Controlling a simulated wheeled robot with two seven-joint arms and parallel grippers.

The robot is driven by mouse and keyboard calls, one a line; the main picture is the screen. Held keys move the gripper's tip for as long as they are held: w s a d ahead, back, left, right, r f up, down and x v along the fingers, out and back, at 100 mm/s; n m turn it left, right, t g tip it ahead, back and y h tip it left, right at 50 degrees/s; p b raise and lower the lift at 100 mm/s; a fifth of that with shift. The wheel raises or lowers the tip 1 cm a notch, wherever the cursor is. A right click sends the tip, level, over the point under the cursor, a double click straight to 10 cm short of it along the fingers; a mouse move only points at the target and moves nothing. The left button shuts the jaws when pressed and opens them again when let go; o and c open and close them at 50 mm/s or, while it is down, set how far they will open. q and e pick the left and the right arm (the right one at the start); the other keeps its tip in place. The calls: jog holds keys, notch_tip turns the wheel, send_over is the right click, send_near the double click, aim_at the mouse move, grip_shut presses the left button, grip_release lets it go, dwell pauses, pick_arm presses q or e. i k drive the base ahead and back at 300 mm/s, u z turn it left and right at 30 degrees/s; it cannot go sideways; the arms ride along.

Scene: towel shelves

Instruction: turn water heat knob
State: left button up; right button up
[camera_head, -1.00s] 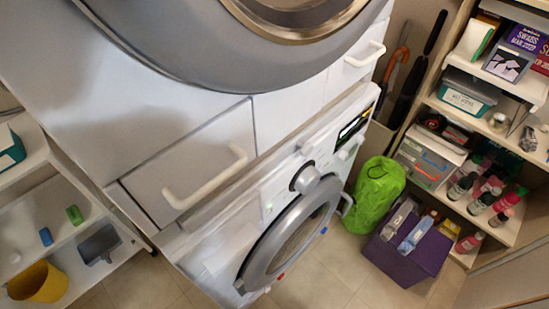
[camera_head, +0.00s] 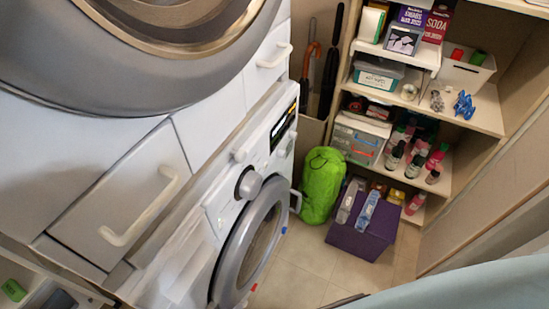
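The lower white washing machine (camera_head: 190,255) stands below the upper machine (camera_head: 160,50), tilted in the picture. Its front panel carries a large round grey-white knob (camera_head: 249,185) above the round door (camera_head: 250,240). A smaller light knob (camera_head: 239,156) sits above and left of it. Another light knob (camera_head: 284,145) is farther along the panel, near the dark display (camera_head: 284,125). I cannot read labels, so I cannot tell which one sets the water heat. Neither of my grippers is in view, and nothing touches the knobs.
A green bag (camera_head: 322,185) and a purple box (camera_head: 362,228) stand on the floor beside the machine. A shelf unit (camera_head: 490,115) with bottles and boxes stands at the right. A pale blue surface (camera_head: 480,290) fills the bottom right corner. Tiled floor (camera_head: 300,265) is clear in front of the door.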

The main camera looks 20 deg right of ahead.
aim_at(281, 153)
jog(key=k, duration=0.5)
jog(key=z, duration=1.9)
jog(key=i, duration=0.5)
jog(key=u, duration=2.65)
